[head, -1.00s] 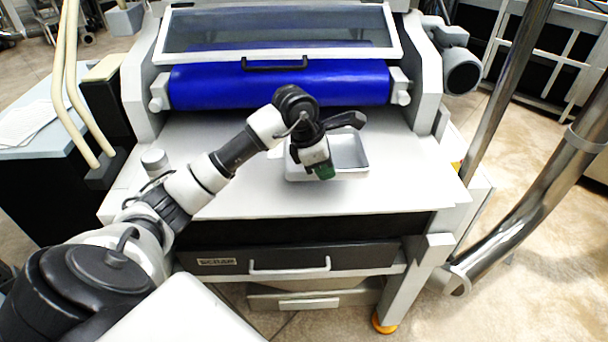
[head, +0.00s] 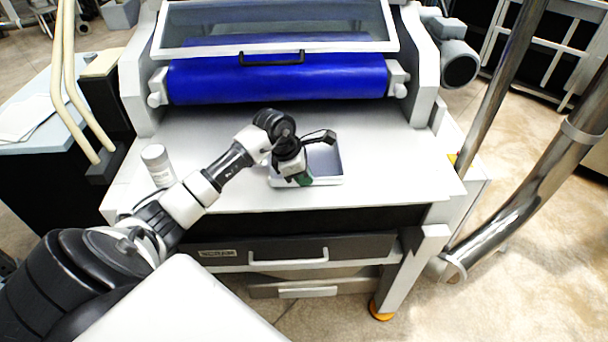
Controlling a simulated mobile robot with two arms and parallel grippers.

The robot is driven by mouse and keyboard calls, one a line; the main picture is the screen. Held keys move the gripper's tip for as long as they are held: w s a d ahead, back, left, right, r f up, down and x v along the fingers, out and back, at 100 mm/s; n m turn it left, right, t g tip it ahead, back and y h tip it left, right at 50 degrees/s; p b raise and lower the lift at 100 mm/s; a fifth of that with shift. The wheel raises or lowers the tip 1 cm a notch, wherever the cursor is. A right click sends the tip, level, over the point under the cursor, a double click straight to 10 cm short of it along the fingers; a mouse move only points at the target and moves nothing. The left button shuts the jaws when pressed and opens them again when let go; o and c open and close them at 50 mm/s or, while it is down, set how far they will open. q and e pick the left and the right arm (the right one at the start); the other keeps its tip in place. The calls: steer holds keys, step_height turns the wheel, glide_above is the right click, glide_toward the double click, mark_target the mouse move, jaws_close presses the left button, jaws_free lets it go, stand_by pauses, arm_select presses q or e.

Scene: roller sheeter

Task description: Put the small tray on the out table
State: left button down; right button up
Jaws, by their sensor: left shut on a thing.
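The small tray (head: 326,163) is a shallow, light grey tray at the front middle of the machine's white table (head: 400,165), in the head view. I take this white table, in front of the blue roller, to be the out table, but no label on it shows. My left gripper (head: 302,178) is shut on the small tray at its left front edge. The gripper hides the tray's left part. I cannot tell whether the tray touches the table or is just above it. My right gripper is not in view.
The blue roller (head: 280,78) and its clear guard (head: 275,28) stand behind the table. A white cylinder (head: 157,165) stands at the table's left. A drawer with a handle (head: 288,257) is below. Shiny metal posts (head: 560,155) rise at the right. The table's right side is clear.

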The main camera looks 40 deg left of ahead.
arm_select(q)
steer(key=c, duration=1.3)
jaws_free()
steer(key=shift+f, duration=0.1)
steer(key=shift+r, duration=0.25)
steer(key=shift+b+v, duration=0.95)
steer(key=shift+v, duration=4.95)
steer(key=shift+s, duration=0.1)
